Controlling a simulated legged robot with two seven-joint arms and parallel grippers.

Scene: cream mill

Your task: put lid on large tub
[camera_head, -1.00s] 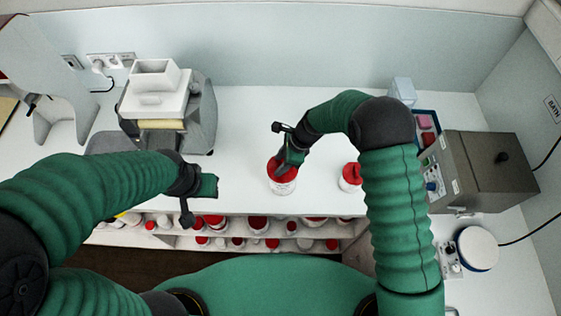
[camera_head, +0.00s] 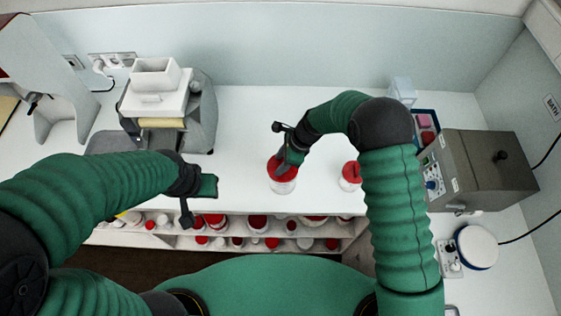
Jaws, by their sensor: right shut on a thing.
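A large white tub (camera_head: 283,186) stands on the white counter in front of me. A red lid (camera_head: 277,170) is at the top of this tub; I cannot tell whether it is fully seated. My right gripper (camera_head: 288,161) points down at the lid and is shut on it, covering part of it. A second, smaller tub with a red lid (camera_head: 351,172) stands to the right, apart from the first. My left gripper (camera_head: 203,188) is over the counter's front edge at left, away from both tubs; its fingers do not show clearly.
A grey and white mill (camera_head: 165,105) stands at the back left. A grey bath box (camera_head: 485,170) and a blue tray (camera_head: 426,128) are at the right. Shelves (camera_head: 250,243) below the counter hold several red-lidded tubs. The counter between the mill and large tub is clear.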

